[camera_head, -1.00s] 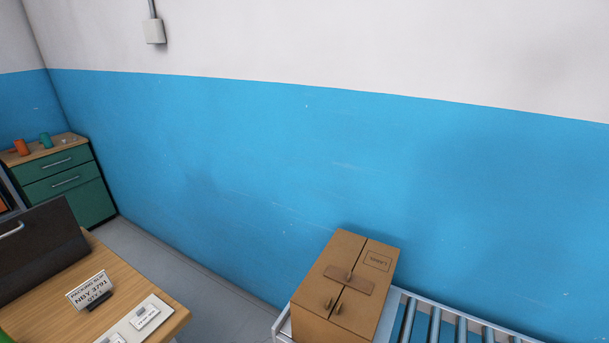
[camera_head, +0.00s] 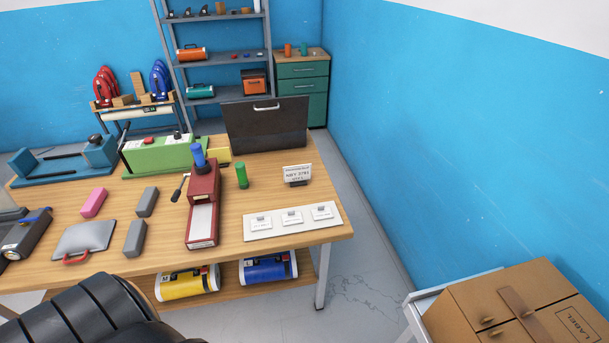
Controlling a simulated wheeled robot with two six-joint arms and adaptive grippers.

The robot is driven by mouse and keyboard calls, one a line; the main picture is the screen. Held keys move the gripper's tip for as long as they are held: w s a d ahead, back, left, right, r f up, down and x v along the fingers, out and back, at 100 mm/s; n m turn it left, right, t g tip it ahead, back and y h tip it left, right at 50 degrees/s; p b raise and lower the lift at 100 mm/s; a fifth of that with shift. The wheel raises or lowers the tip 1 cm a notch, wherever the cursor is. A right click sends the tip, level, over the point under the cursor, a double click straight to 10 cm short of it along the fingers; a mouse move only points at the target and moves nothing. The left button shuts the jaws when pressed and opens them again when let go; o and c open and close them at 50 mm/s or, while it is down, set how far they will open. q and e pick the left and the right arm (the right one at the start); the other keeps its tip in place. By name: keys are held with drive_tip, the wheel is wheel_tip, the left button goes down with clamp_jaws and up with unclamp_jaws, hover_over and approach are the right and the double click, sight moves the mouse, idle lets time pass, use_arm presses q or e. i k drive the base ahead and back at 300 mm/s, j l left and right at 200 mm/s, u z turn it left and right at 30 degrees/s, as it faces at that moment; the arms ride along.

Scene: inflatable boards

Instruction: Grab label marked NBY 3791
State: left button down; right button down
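A small white card (camera_head: 297,173) stands upright in a dark holder near the right end of the wooden table. Its print appears to read NBY 3791. In front of it lies a white board (camera_head: 266,235) with three small white labels in a row: left (camera_head: 261,223), middle (camera_head: 292,217) and right (camera_head: 323,211). Their print is too small to read. Neither of my grippers is in view.
The wooden table (camera_head: 335,233) also holds a dark red device (camera_head: 202,222), a green cylinder (camera_head: 242,175), a green machine (camera_head: 157,155) and a dark panel (camera_head: 266,128). A black ribbed object (camera_head: 95,310) covers the lower left. A cardboard box (camera_head: 470,310) sits lower right.

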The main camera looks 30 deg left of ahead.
sight(292, 218)
drive_tip(key=u, duration=1.05)
